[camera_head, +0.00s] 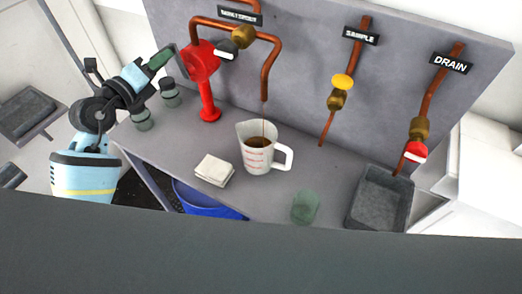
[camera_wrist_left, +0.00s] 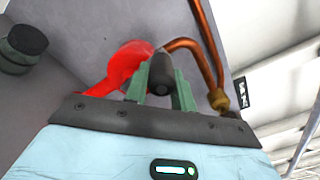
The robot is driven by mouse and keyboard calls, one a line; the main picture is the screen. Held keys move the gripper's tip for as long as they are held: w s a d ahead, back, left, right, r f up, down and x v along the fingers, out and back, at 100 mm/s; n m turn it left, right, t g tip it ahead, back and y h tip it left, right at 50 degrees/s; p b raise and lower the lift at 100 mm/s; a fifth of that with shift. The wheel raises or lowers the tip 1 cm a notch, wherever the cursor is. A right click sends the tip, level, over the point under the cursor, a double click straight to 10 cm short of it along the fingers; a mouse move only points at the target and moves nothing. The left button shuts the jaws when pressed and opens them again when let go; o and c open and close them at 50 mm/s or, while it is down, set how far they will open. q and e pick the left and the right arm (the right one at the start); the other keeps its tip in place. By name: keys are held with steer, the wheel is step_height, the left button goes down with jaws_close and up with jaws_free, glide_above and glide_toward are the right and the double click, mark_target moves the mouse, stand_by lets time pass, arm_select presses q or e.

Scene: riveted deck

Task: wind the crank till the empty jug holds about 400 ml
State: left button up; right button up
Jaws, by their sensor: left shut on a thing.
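The clear measuring jug (camera_head: 251,160) stands upright on the grey bench under the copper spout (camera_head: 264,92). Brown liquid shows inside it and a thin dark stream falls into it from the spout. Its red marks are too small to read. The red crank pump (camera_head: 209,98) stands behind and left of the jug. My left gripper (camera_head: 161,59) is at the pump's crank, shut on the dark crank handle. In the left wrist view the handle (camera_wrist_left: 160,74) sits between the green fingers, with the red pump (camera_wrist_left: 128,64) behind. My right gripper is not in view.
A folded white cloth (camera_head: 214,170) lies left of the jug. A green glass (camera_head: 305,207) and a grey basin (camera_head: 352,209) stand to the right. Dark-lidded jars (camera_head: 141,121) stand near my left arm. SAMPLE (camera_head: 337,98) and DRAIN (camera_head: 419,129) valves hang on the back panel. A blue tub (camera_head: 207,201) sits below.

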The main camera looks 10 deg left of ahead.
arm_select(q)
steer(key=shift+s+d+f, duration=0.1)
steer(key=shift+s+d, duration=0.2)
steer(key=shift+d, duration=0.4)
steer(key=shift+s+d+f, duration=0.15)
steer(key=shift+s+d, duration=0.1)
steer(key=shift+d, duration=0.45)
steer(key=shift+s+d+f, duration=0.1)
steer(key=shift+s+d, duration=0.2)
steer(key=shift+d, duration=0.4)
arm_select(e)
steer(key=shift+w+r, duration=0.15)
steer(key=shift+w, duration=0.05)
arm_select(q)
steer(key=d+f, duration=0.1)
steer(key=s+d+f, duration=0.1)
steer(key=f, duration=0.1)
steer(key=shift+s+d+f, duration=0.1)
steer(key=shift+s+d, duration=0.05)
steer(key=shift+d, duration=0.25)
steer(key=shift+r, duration=0.2)
